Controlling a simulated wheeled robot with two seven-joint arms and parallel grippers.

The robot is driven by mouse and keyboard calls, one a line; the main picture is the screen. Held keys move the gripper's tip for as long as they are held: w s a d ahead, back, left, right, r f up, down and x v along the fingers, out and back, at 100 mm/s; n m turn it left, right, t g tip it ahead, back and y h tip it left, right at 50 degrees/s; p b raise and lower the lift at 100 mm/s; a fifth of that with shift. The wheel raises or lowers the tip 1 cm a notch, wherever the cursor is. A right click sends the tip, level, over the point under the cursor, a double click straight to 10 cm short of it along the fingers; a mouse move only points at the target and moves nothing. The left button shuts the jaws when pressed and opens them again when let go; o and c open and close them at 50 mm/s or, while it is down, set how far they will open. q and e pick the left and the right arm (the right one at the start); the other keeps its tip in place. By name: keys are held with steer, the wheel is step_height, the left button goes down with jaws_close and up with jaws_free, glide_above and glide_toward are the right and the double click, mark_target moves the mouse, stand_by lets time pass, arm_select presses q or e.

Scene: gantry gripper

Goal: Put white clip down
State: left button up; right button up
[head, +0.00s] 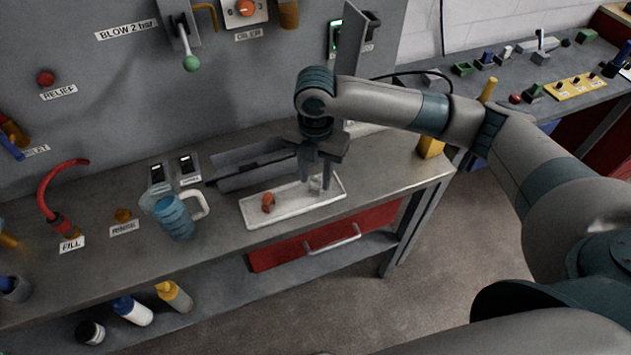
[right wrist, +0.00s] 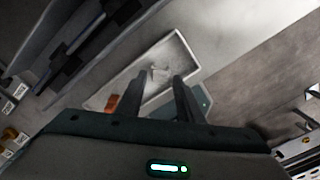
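The white clip (head: 316,184) is small and pale and sits at the right end of the white tray (head: 258,216) on the bench. In the right wrist view the clip (right wrist: 159,72) lies just past my fingertips, inside the tray's rim. My right gripper (head: 318,184) points down over that end of the tray. Its two fingers are apart with a gap between them, and the clip does not look pinched. The fingers partly hide the clip in the head view. My left gripper is not in view.
An orange-brown piece (head: 268,202) lies in the tray's left half. A grey open trough (head: 250,166) stands behind the tray. A blue measuring jug (head: 174,215) is to the left. A yellow block (head: 431,146) stands at the bench's right end, beside some clear bench top.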

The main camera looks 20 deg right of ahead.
mark_target(315, 181)
step_height(315, 181, up, 10)
steer(key=b, duration=0.2)
steer(key=shift+f, duration=0.25)
stand_by(0.3)
